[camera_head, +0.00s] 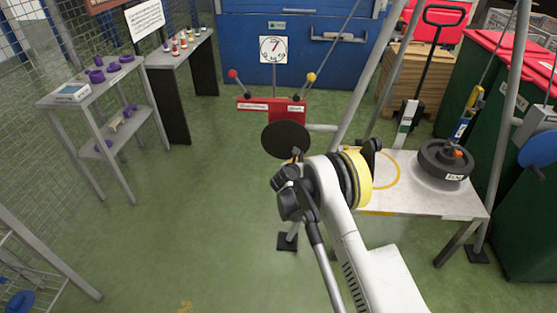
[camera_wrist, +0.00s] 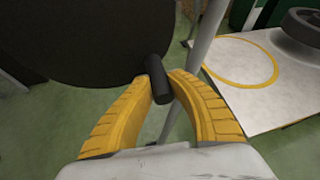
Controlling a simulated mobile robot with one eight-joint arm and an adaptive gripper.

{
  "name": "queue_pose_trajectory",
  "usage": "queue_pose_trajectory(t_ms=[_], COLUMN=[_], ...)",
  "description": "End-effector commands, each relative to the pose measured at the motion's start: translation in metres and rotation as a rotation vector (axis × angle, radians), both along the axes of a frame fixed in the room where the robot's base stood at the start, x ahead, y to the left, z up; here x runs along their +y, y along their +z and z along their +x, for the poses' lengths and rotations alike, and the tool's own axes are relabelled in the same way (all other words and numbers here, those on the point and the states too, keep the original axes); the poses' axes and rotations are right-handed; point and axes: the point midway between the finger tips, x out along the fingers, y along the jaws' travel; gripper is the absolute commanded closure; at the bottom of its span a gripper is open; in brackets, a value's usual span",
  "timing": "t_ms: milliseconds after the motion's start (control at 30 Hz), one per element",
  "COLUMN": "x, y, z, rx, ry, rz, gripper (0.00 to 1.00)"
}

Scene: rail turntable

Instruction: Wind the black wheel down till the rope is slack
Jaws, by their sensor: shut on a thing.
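The black wheel (camera_head: 286,138) is a flat round disc below a red panel (camera_head: 271,106) in the head view. It fills the upper left of the wrist view (camera_wrist: 80,40). A short black crank handle (camera_wrist: 157,80) stands out from its face. My gripper (camera_wrist: 161,82) is shut on this handle, one yellow finger on each side. In the head view my arm hides much of the grip. A dark round weight (camera_head: 444,163) sits on the white platform (camera_head: 410,200), with a yellow and blue piece (camera_head: 466,112) above it. I cannot tell how taut the rope is.
A dial (camera_head: 273,49) stands above the red panel, between a red-knobbed lever (camera_head: 233,74) and a yellow-knobbed one (camera_head: 311,77). Grey frame legs (camera_head: 365,75) rise beside the platform. A shelf table (camera_head: 100,88) stands left. Green floor between is clear.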

Motion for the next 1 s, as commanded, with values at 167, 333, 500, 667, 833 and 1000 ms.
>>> queue_pose_trajectory(t_ms=[167, 333, 500, 667, 833, 1000], x=[-0.004, -0.002, -0.001, 0.0, 0.001, 0.002], y=[0.0, 0.0, 0.0, 0.0, 0.0, 0.0], z=[0.0, 0.0, -0.004, -0.017, -0.032, -0.047], rx=[0.002, 0.001, 0.001, 0.001, 0.0, 0.0], ry=[-0.007, -0.004, -0.002, -0.001, 0.0, 0.0], rz=[-0.002, -0.001, -0.001, 0.001, 0.0, 0.0], gripper=[0.46, 0.46, 0.46, 0.46, 0.46, 0.46])
